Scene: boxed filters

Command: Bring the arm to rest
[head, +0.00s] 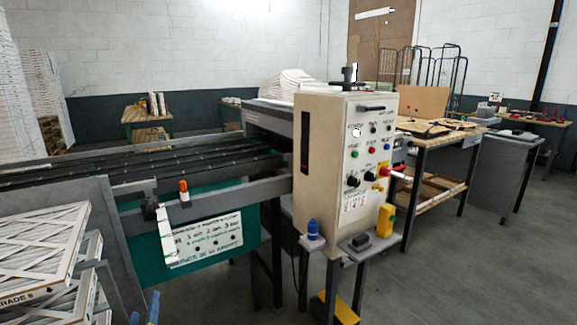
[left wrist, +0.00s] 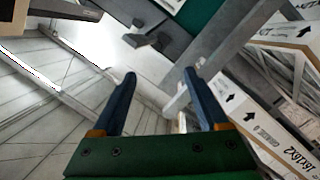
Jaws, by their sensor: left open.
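My left gripper (head: 144,305) shows at the bottom left of the head view, only its blue fingertips in frame. In the left wrist view the two blue fingers (left wrist: 160,73) stand wide apart with nothing between them. Beyond them are the grey floor and parts of the machine. The gripper is open and empty. Most of my left arm is out of frame. My right gripper is in neither view.
Boxed filters (head: 38,245) are stacked at the left, close to the gripper; boxes (left wrist: 270,125) also show right in the left wrist view. A conveyor (head: 130,165) and beige control cabinet (head: 325,170) stand ahead. Floor (head: 480,270) at the right is clear.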

